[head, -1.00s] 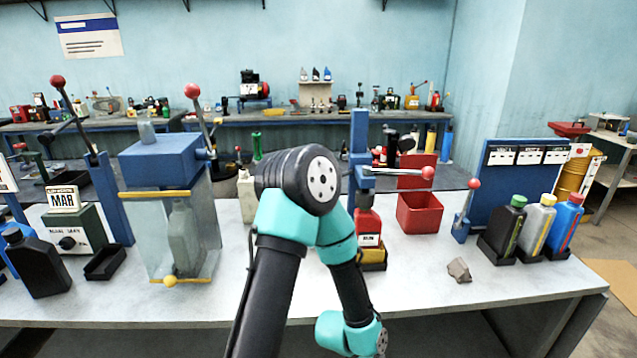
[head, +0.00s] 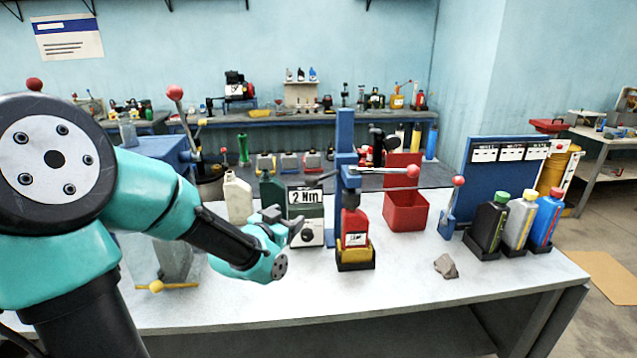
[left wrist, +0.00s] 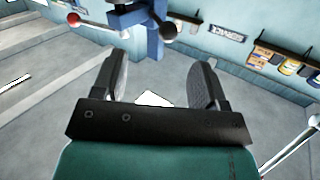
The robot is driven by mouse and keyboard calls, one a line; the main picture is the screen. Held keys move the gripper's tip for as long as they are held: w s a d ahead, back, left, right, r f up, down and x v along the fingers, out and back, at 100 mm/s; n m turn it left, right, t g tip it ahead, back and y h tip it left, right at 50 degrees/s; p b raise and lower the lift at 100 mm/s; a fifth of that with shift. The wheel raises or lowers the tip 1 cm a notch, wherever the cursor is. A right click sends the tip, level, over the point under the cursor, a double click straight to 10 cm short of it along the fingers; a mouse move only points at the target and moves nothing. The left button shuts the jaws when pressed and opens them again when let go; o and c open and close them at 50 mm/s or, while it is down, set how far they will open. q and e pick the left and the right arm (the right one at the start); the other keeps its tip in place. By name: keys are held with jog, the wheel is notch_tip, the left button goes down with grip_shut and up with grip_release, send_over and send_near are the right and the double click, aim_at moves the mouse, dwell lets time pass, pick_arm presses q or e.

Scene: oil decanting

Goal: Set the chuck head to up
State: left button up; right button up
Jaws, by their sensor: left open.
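The capping stand (head: 346,155) is a blue column with a lever that ends in a red ball (head: 412,171) on the right. Its dark chuck head (head: 351,198) sits low, right over a red bottle (head: 354,225) in a yellow holder (head: 356,258); whether they touch I cannot tell. My left gripper (head: 287,222) is open and empty, left of the stand and apart from it. In the left wrist view the spread fingers (left wrist: 163,78) have nothing between them, with blue stand parts (left wrist: 150,38) and a red ball beyond. My right gripper is not in view.
A dial box reading "2 Nm" (head: 306,217) stands behind my left gripper. A red bin (head: 405,210) and a small blue lever stand (head: 447,222) are right of the stand. A grey lump (head: 446,266) lies in front. Black, grey and blue bottles (head: 520,222) stand far right.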

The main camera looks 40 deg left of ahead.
aim_at(308, 185)
pick_arm(q)
jog(key=r, duration=0.1)
jog(key=s+r, duration=0.1)
jog(key=a+r, duration=0.1)
jog(key=shift+s+m+t+y, duration=0.3)
jog(key=shift+t+y, duration=0.1)
jog(key=shift+w, duration=0.1)
jog(key=x, duration=1.7)
jog(key=shift+w, duration=0.15)
